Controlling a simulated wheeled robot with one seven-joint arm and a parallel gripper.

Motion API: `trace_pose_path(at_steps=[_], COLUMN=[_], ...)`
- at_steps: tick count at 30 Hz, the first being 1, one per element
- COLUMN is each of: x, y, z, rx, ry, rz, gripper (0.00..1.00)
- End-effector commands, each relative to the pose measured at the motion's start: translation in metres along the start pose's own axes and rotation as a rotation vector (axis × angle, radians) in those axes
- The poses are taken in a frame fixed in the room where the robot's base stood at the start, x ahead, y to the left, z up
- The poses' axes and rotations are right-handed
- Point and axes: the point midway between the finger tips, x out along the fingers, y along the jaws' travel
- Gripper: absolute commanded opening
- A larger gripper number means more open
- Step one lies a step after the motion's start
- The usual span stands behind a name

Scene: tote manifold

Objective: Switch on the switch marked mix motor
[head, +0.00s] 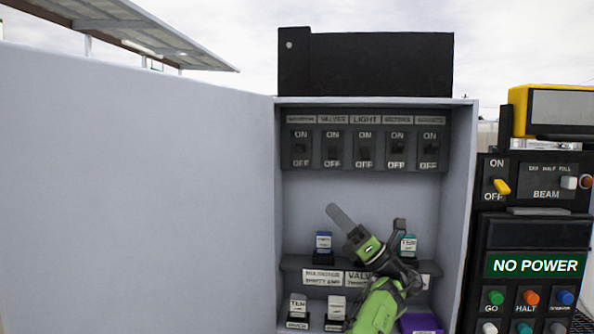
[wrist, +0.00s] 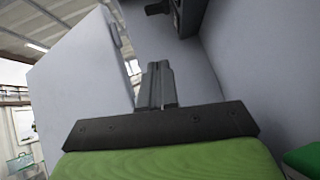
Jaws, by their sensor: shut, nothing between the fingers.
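I cannot read the words mix motor on any label. A row of several dark switches marked ON above and OFF below, with a top-row panel (head: 365,140), sits high in the open grey cabinet (head: 459,190). One label reads light and others are blurred. My gripper (head: 333,209) is shut and empty, below the row, its fingers tilted up and left. The wrist view shows the shut fingers (wrist: 157,68) pointing up between the pale cabinet walls. A dark part, unclear which, shows at the top of that view.
The cabinet door or side wall (head: 140,190) fills the left. Small labelled blocks stand on a shelf (head: 292,264) below the row. At right, a black panel (head: 536,232) reads NO POWER, with a yellow ON/OFF lever (head: 502,187) and coloured buttons.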

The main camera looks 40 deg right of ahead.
Motion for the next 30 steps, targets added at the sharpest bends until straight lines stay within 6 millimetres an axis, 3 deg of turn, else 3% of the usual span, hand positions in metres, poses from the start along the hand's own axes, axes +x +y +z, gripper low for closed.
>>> trace_pose_path(at_steps=[15, 21, 30], x=[0.107, 0.126, 0.128], y=[0.003, 0.002, 0.001], z=[0.006, 0.029, 0.031], rx=[0.005, 0.002, 0.004], ry=[-0.003, -0.005, -0.006], rz=[0.003, 0.0, 0.001], gripper=[0.0, 0.0, 0.0])
